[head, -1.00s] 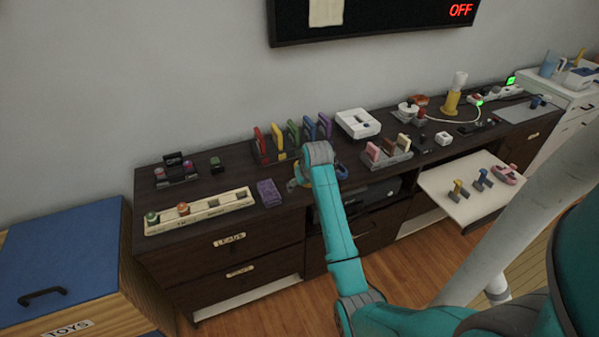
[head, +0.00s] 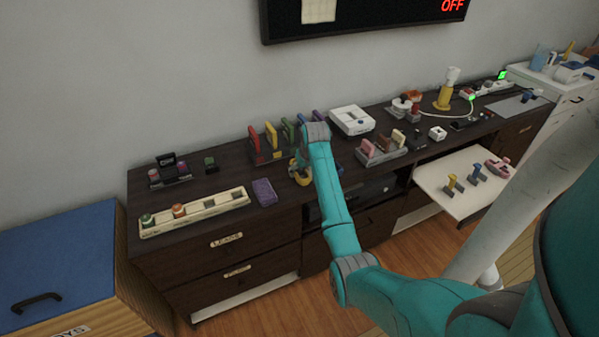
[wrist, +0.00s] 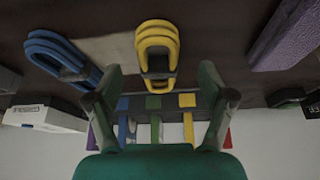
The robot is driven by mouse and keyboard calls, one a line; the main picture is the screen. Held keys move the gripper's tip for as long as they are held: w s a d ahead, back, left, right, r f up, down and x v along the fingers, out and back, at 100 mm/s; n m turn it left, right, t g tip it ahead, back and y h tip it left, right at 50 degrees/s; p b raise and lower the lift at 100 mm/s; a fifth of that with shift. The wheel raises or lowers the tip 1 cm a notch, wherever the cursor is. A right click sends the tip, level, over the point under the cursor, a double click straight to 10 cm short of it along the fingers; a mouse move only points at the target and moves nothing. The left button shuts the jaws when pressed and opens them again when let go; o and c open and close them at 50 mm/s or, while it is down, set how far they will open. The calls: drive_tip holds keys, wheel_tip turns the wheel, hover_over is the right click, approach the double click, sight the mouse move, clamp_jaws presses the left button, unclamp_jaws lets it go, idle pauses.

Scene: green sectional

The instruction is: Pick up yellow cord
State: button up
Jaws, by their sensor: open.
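The yellow cord (wrist: 157,50) is a looped bundle lying on the dark cabinet top. In the wrist view it is at the upper middle, ahead of and between my gripper's fingertips (wrist: 160,85). The gripper is open and empty, with one finger on each side and a visible gap to the cord. In the head view the yellow cord (head: 302,177) shows beside my gripper (head: 298,166), partly hidden by my teal arm.
A blue cord (wrist: 62,58) lies left of the yellow one in the wrist view. A purple block (head: 264,192) lies on the other side. A rack of coloured upright pieces (head: 254,146) stands behind, and a white tray (head: 195,212) sits at the left.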

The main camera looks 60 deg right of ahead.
sight(303, 174)
drive_tip(key=shift+x, duration=1.9)
drive_tip(key=shift+s+d, duration=0.1)
drive_tip(key=c, duration=1.3)
drive_tip(key=shift+o, duration=0.2)
